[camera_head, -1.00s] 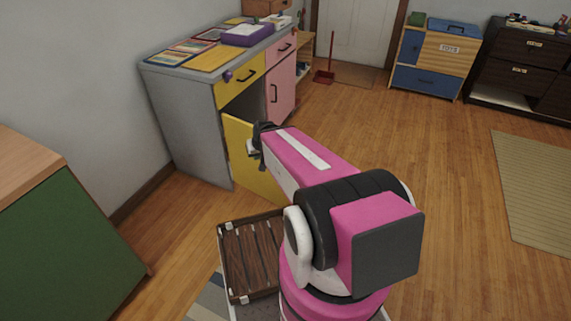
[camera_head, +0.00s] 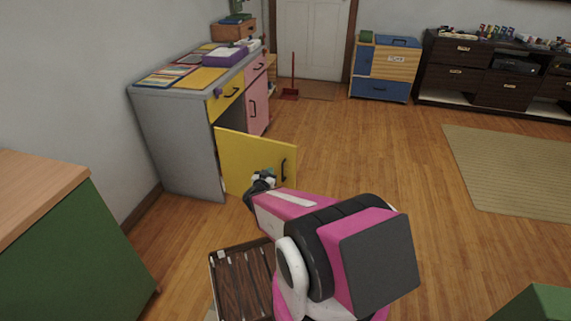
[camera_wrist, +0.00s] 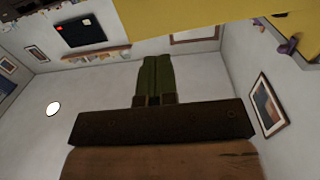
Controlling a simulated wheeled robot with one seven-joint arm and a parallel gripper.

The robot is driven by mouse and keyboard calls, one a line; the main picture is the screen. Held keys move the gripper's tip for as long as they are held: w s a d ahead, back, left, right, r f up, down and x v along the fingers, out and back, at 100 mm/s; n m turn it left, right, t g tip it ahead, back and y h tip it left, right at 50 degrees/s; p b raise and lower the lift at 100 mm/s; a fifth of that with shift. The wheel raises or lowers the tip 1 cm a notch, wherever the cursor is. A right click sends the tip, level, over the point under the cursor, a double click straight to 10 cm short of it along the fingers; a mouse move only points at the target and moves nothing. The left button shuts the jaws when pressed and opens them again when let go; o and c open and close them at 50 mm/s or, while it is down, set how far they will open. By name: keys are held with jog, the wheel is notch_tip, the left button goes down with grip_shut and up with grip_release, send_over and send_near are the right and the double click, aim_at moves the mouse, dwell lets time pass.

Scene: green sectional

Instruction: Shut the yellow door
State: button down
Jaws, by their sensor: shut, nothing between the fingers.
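The yellow door (camera_head: 240,155) stands open, swung out to the right from the grey desk cabinet (camera_head: 175,145), hinged on its left edge. Its face with a dark handle (camera_head: 284,168) is toward me, and the handle is near the free edge. My gripper (camera_head: 263,178) is in front of the door's face, left of the handle; contact cannot be told. In the wrist view my gripper (camera_wrist: 157,58) has its two fingers side by side, shut and empty. A yellow panel crosses the top of that view. The cabinet opening is partly hidden by the door.
A wooden slatted crate (camera_head: 243,285) is beside my base. A green cabinet with a wooden top (camera_head: 60,230) is at the left. A yellow drawer (camera_head: 227,98) and pink door (camera_head: 257,105) are on the desk.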

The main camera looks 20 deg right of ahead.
jog(key=s+h, duration=0.1)
jog(key=s, duration=0.1)
send_near(288, 154)
jog(key=shift+m+g, duration=0.3)
jog(key=shift+m, duration=0.1)
jog(key=x, duration=0.7)
jog(key=shift+w+r, duration=0.2)
jog(key=shift+w, duration=0.2)
jog(key=shift+w+d, duration=0.1)
